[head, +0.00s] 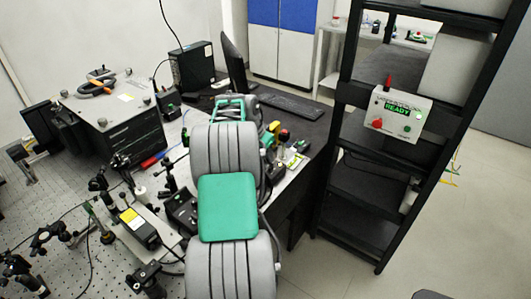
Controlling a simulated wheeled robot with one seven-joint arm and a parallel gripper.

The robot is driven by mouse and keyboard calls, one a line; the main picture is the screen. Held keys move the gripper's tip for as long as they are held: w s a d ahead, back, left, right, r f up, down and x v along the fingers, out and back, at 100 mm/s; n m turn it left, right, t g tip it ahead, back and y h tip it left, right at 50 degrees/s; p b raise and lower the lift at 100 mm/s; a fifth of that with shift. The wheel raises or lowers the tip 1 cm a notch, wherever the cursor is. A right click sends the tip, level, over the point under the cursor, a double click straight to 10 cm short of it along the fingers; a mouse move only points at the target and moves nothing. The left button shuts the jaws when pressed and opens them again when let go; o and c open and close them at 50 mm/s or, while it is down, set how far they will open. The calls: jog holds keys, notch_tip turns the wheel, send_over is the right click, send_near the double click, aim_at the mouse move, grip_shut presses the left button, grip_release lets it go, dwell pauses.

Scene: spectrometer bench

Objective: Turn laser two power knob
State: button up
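My grey arm with green caps rises through the middle of the head view and covers part of the bench. I cannot make out my gripper's fingers; the far end of the arm is hidden behind its own links. A white control box (397,113) with a green lit READY display, a red knob or button (377,123) and a red piece on top is on the black rack at the right. A black box (183,208) with small controls lies on the bench just left of my arm. No label reading laser two is legible, so I cannot tell which knob it is.
The perforated optical bench (60,200) at the left holds several mounts and a yellow-labelled box (140,228). A large dark instrument (112,125) stands behind. A monitor (234,62) and keyboard (291,106) are on the dark desk. The black rack (345,150) stands right; floor beyond is open.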

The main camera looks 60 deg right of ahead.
grip_shut()
dwell(0.4)
jog(key=shift+w+m, duration=0.1)
jog(key=shift+m, duration=0.2)
jog(key=shift+m+g, duration=0.4)
jog(key=shift+m, duration=0.2)
jog(key=shift+w+r+m+g+y+p, duration=0.15)
jog(key=shift+m+g+y+p, duration=0.35)
jog(key=shift+m, duration=0.7)
jog(key=shift+d+m+p, duration=0.1)
jog(key=shift+m+p, duration=0.9)
jog(key=shift+p, duration=0.1)
jog(key=shift+m+g+y+p, duration=0.3)
jog(key=shift+m+y+p, duration=0.1)
jog(key=shift+m+p, duration=0.45)
